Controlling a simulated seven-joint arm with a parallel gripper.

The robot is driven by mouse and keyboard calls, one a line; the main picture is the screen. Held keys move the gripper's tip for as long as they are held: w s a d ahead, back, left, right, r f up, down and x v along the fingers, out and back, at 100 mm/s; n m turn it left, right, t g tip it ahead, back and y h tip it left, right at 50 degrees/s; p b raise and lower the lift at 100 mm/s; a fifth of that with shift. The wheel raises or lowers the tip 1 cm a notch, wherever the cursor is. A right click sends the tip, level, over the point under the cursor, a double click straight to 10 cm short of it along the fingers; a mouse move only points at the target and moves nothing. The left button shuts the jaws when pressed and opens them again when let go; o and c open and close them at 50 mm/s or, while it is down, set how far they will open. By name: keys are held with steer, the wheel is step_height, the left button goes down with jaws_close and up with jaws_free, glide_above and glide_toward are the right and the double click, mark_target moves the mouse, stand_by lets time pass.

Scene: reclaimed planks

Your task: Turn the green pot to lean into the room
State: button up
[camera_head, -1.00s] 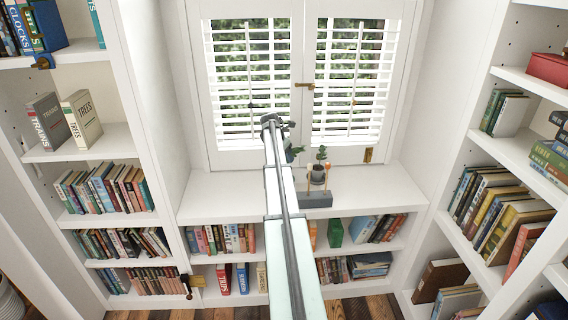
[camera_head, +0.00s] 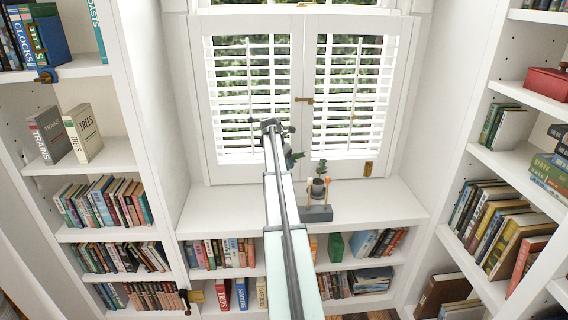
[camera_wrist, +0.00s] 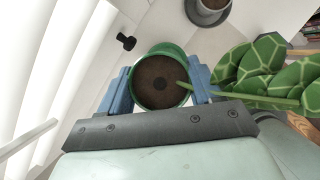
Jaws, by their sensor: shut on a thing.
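The green pot (camera_wrist: 172,48) is round, with dark soil inside, and sits between the two blue fingers of my gripper (camera_wrist: 160,80) in the wrist view. My gripper is shut on it. The plant's stem leans out over the rim to the right, toward large patterned green leaves (camera_wrist: 262,72). In the head view my own arm hides the pot and fingers; only some dark leaves (camera_head: 292,158) show beside the arm, in front of the window. I cannot tell there whether the pot touches the sill.
A grey pot with a small plant (camera_head: 318,188) stands on the white sill (camera_head: 385,205), by a grey block (camera_head: 316,213) with orange-topped pegs. The grey pot also shows in the wrist view (camera_wrist: 208,14). Shuttered windows (camera_head: 345,95) stand behind; bookshelves flank both sides. The sill's right part is clear.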

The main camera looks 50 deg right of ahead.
step_height(320, 180, down, 10)
steer(key=shift+r+m+g, duration=0.25)
steer(key=shift+m+g, duration=0.25)
steer(key=shift+m, duration=0.7)
steer(key=shift+f, duration=1.4)
steer(key=o, duration=1.5)
steer(key=v, duration=1.3)
steer(key=shift+r, duration=0.4)
steer(key=shift+a, duration=0.1)
